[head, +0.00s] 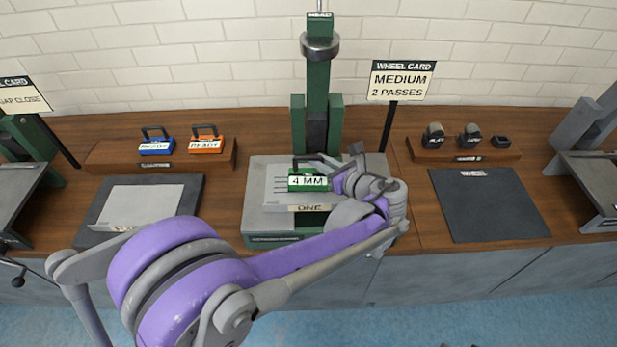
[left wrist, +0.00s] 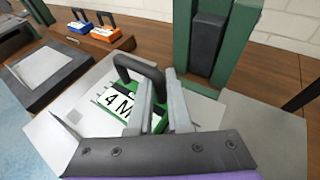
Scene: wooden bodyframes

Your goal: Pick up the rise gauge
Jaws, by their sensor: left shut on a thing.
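The rise gauge, a green block marked "4 MM" with a dark loop handle, shows in the head view (head: 306,181) at the middle station. It also shows in the left wrist view (left wrist: 118,102). It is over the light grey plate marked "ONE" (head: 260,186); I cannot tell whether it touches the plate. My left gripper (head: 322,164) reaches in from the right side of the block. In the left wrist view its fingers (left wrist: 163,105) are shut on the handle. The fingers hide part of the label. My right gripper is in neither view.
A green press column (head: 317,80) stands right behind the gauge. A wheel card (head: 402,82) on a post stands to its right. Blue (head: 156,147) and orange (head: 206,145) "READY" blocks sit on a wooden rack at left. A dark mat (head: 488,205) lies clear at right.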

